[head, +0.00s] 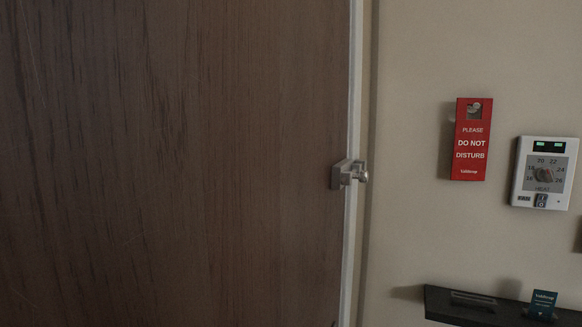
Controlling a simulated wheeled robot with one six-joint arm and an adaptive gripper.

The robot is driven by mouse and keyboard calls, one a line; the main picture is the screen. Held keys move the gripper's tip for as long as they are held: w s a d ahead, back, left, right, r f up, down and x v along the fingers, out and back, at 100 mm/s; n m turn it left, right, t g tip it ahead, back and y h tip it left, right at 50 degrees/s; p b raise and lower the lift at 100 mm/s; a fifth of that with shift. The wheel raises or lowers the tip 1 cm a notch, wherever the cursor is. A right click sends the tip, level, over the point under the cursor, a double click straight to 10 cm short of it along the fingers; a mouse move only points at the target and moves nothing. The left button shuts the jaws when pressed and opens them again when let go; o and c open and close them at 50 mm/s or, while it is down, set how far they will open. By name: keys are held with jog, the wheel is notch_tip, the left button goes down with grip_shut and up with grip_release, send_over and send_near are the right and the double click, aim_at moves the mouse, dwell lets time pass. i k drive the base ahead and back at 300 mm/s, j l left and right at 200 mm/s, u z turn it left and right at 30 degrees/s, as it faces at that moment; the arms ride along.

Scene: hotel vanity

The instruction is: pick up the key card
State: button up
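A small dark teal card (541,304) with pale printing, which looks like the key card, stands upright at the lower right in the head view. It is on a dark wall shelf (500,314). Its lower end meets the shelf, and I cannot tell whether it sits in a slot or leans on something. My gripper is not in view.
A brown wooden door (180,160) with a metal latch (350,174) fills the left. On the beige wall hang a red do-not-disturb sign (470,140) and a white thermostat (545,172) above the shelf. The shelf has a slot-like part (473,299) left of the card.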

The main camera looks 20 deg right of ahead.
aim_at(542, 304)
jog(key=z, duration=1.45)
